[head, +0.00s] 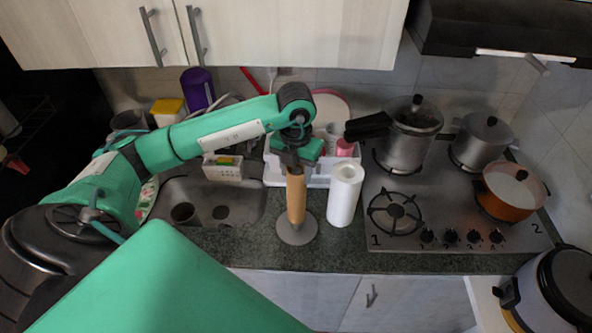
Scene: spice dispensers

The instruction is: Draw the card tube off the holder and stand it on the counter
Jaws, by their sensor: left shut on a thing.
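The brown card tube (296,195) is upright on the dark counter's front part, over the grey round base of the holder (297,234). The holder's post is mostly hidden, and I cannot tell whether the tube's lower end touches the base. My left gripper (296,168) points down from above and is shut on the upper end of the tube. The gripper and wrist hide the tube's top. My right gripper is not in view.
A white paper roll (345,193) stands close to the right of the tube. A white rack (318,177) is behind, the sink (240,208) is left, and the stove (425,213) with pots is right. Bare counter (258,247) shows left of the base.

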